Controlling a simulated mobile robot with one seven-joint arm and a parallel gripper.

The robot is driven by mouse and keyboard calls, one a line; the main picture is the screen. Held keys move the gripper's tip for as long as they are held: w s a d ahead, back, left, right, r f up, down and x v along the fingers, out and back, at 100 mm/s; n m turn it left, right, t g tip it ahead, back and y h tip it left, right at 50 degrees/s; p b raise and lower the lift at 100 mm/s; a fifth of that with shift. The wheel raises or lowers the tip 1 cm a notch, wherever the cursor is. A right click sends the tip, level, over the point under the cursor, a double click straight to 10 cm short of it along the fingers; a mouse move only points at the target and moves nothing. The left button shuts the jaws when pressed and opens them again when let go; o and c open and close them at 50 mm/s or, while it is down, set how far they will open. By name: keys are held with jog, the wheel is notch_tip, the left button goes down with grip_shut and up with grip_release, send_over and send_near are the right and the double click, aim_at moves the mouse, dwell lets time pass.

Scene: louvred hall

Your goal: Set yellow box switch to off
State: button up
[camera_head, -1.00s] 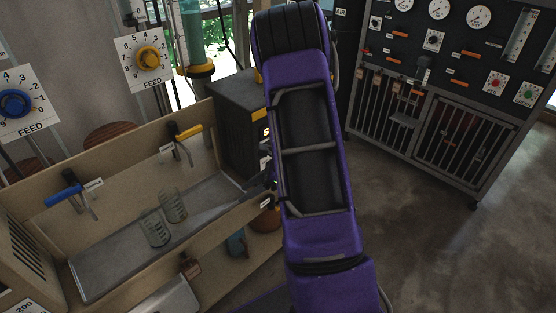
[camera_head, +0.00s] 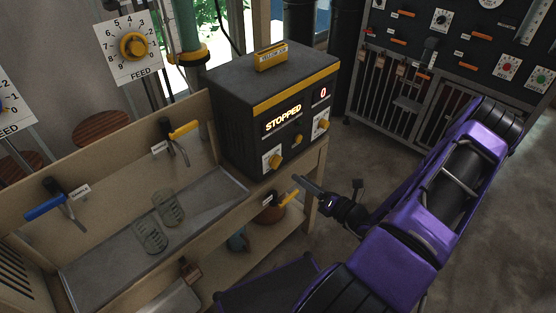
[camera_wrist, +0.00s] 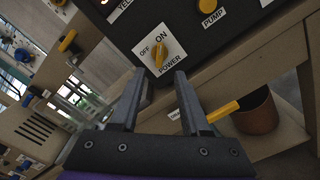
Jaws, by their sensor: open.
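The yellow box (camera_head: 262,105) is a dark cabinet with a yellow stripe and a yellow label on top. It stands at the bench's right end; its displays read STOPPED and 0. Its yellow POWER knob (camera_head: 275,161) is at the lower left of the front. In the wrist view the POWER knob (camera_wrist: 159,57) sits between OFF and ON marks and appears to point nearer ON. My gripper (camera_head: 299,180) is in front of the box, low. In the wrist view the fingers (camera_wrist: 158,77) are open and empty, with the knob just beyond the fingertips; contact cannot be told.
A PUMP knob (camera_wrist: 209,7) is right of POWER. Below the box are a yellow-handled lever (camera_wrist: 221,112) and a brown pot (camera_wrist: 257,112). The bench tray (camera_head: 95,270) holds glassware. A gauge panel (camera_head: 458,50) stands behind my arm. Open floor lies right of the bench.

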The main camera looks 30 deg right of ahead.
aim_at(279, 164)
jog(key=b+x, duration=0.1)
jog(key=x, duration=0.7)
jog(key=shift+w+a+f+b, duration=0.1)
jog(key=shift+w+a+b, duration=0.15)
jog(key=shift+w+b, duration=0.15)
jog(key=shift+w+a, duration=0.1)
jog(key=shift+w, duration=0.25)
grip_shut()
dwell(0.9)
